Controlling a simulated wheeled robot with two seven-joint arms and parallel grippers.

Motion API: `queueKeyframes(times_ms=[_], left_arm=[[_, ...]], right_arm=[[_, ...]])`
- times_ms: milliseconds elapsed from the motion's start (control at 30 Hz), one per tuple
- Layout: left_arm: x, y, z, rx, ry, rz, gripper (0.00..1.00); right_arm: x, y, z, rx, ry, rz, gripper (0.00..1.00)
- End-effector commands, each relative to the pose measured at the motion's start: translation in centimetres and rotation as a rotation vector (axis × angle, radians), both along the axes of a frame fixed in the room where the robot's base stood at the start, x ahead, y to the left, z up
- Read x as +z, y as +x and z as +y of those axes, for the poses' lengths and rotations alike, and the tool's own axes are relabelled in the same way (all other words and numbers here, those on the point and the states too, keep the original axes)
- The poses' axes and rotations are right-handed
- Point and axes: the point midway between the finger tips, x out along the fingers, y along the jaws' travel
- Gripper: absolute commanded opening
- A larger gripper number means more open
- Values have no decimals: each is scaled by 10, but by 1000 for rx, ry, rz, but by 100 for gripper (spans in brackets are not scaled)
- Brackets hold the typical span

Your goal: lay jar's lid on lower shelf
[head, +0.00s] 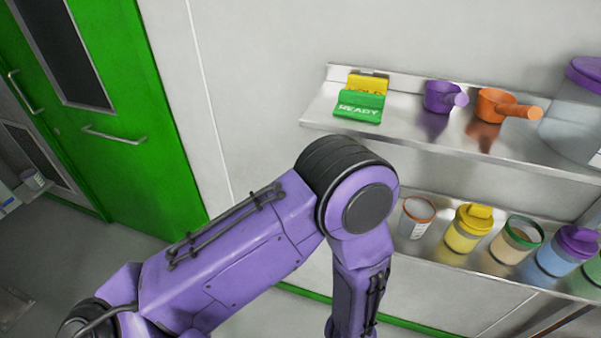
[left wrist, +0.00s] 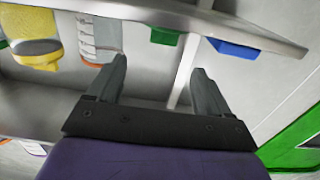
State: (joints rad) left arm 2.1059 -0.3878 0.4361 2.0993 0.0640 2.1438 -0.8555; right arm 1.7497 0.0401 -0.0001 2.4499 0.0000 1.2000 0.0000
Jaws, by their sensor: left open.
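The lower shelf (head: 437,256) holds a row of jars. Two jars show no lid: a clear one with an orange rim (head: 416,218) and one with a green rim (head: 516,241). A yellow jar (head: 467,230) and a blue jar with a purple lid (head: 568,250) are closed. My left gripper (left wrist: 158,68) is open and empty, facing the shelf, which looks upside down in the left wrist view. The orange-rimmed jar (left wrist: 98,38) appears beyond one finger. A green piece (left wrist: 164,36) and a blue piece (left wrist: 233,48) are on the shelf; I cannot tell whether either is a lid.
The upper shelf (head: 400,136) carries a green READY sign (head: 360,106), a yellow sign (head: 368,82), a purple scoop (head: 440,96), an orange scoop (head: 500,104) and a large purple-lidded container (head: 578,115). A green door (head: 130,120) stands at left. My left arm hides the lower shelf's left part.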

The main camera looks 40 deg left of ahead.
Motion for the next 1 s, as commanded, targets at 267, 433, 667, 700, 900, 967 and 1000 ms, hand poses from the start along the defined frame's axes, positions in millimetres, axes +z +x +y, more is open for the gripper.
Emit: queueKeyframes(times_ms=[267,433,667,700,900,967,1000], left_arm=[[-62,-21,52,1,-58,230,80],[-165,-123,138,111,-240,703,80],[-208,-251,189,331,-419,1081,80],[-209,-258,191,345,-430,1101,80],[-209,-262,191,352,-437,1110,80],[-209,-261,191,351,-436,1109,80],[-209,-261,191,351,-436,1109,80]], right_arm=[[0,0,0,0,0,0,42],[0,0,0,0,0,0,42],[0,0,0,0,0,0,42],[0,0,0,0,0,0,42],[0,0,0,0,0,0,42],[0,0,0,0,0,0,42],[0,0,0,0,0,0,42]])
